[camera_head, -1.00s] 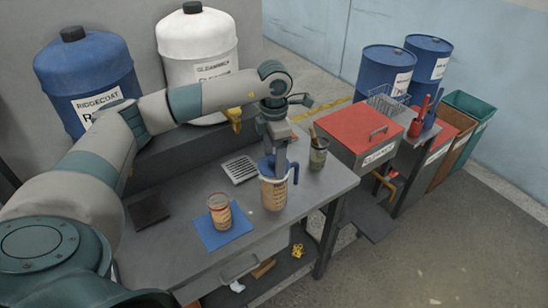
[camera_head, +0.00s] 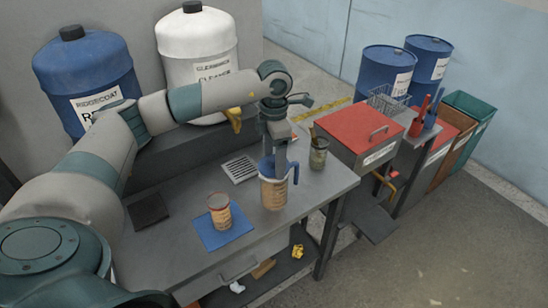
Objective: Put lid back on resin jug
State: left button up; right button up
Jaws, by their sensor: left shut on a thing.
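The resin jug (camera_head: 273,192) is a translucent measuring jug with tan contents and a blue handle, upright on the grey workbench. Its blue lid (camera_head: 266,167) shows at the jug's top, at the fingers of my left gripper (camera_head: 281,168). My left gripper points down over the jug and is shut on the lid. The fingers hide part of the lid, so I cannot tell whether it is fully seated. My right gripper is not in view.
A cup of orange-tan liquid (camera_head: 220,212) stands on a blue mat (camera_head: 206,238) left of the jug. A pot with brushes (camera_head: 318,153) stands to its right. A metal grate (camera_head: 240,168) lies behind.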

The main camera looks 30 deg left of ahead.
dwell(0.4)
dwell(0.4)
pick_arm(q)
jog(key=o, duration=1.4)
jog(key=shift+r, duration=0.15)
jog(key=shift+r, duration=0.4)
jog(key=shift+r+p, duration=1.2)
jog(key=shift+r, duration=1.75)
